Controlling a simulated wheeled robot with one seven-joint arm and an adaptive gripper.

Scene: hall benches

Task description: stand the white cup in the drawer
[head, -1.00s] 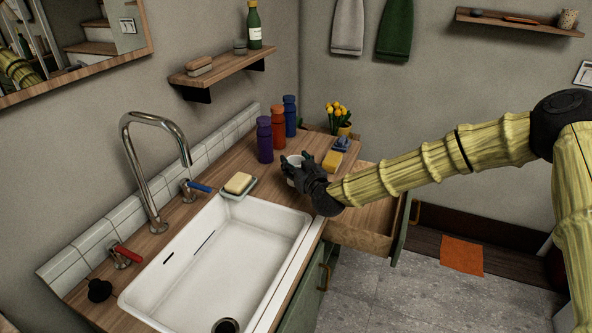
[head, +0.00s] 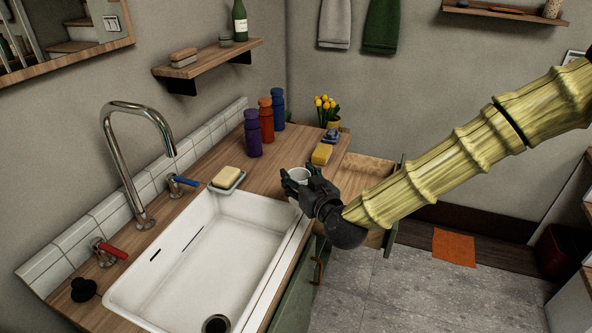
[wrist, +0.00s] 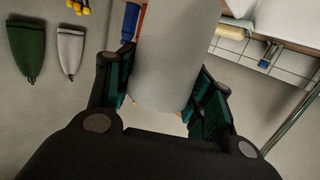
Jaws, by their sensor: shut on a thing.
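The white cup (head: 298,175) is between the fingers of my gripper (head: 292,184), at the counter's right edge near the sink. In the wrist view the cup (wrist: 174,55) fills the middle, with a green-padded finger on each side. My gripper (wrist: 163,90) is shut on it. My gripper hides much of the cup in the head view, and I cannot tell whether its base touches the counter. The open drawer (head: 375,163) sticks out to the right of the counter, beyond my gripper. My arm hides part of its inside; the part that shows looks empty.
A yellow sponge (head: 321,154) and a blue item (head: 332,135) lie on the counter near the drawer. Purple (head: 253,134), orange (head: 266,120) and blue (head: 278,108) bottles stand by the wall. The white sink (head: 205,255) is left of my gripper. An orange mat (head: 454,247) lies on the floor.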

